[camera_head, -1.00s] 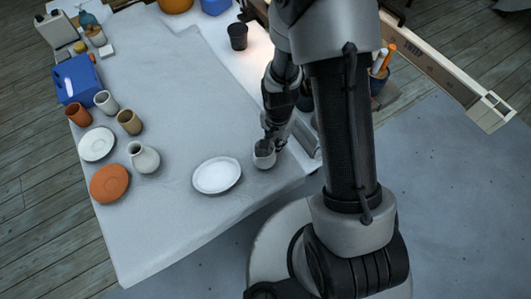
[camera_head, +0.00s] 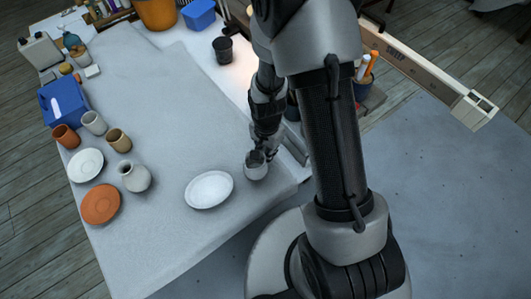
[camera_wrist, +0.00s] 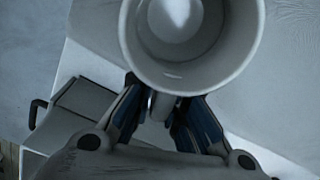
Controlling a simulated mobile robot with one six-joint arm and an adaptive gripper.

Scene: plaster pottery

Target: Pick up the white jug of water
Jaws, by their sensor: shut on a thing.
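The white jug (camera_head: 256,170) is at the right front part of the table, to the right of a white oval plate. In the wrist view the open mouth of the jug (camera_wrist: 228,62) faces the camera, with a pale bright patch inside; I cannot tell if that is water. My gripper (camera_head: 265,152) is at the jug's far side. In the wrist view both fingers of my gripper (camera_wrist: 162,108) close around the jug's handle below the rim. I cannot tell whether the jug's base touches the table.
The white plate (camera_head: 209,190) is close on the left. A round pale vase (camera_head: 134,178), an orange plate (camera_head: 101,204), a white plate (camera_head: 86,165), several cups and a blue container (camera_head: 64,103) stand further left. A dark pot (camera_head: 223,50) is behind. The table's front is clear.

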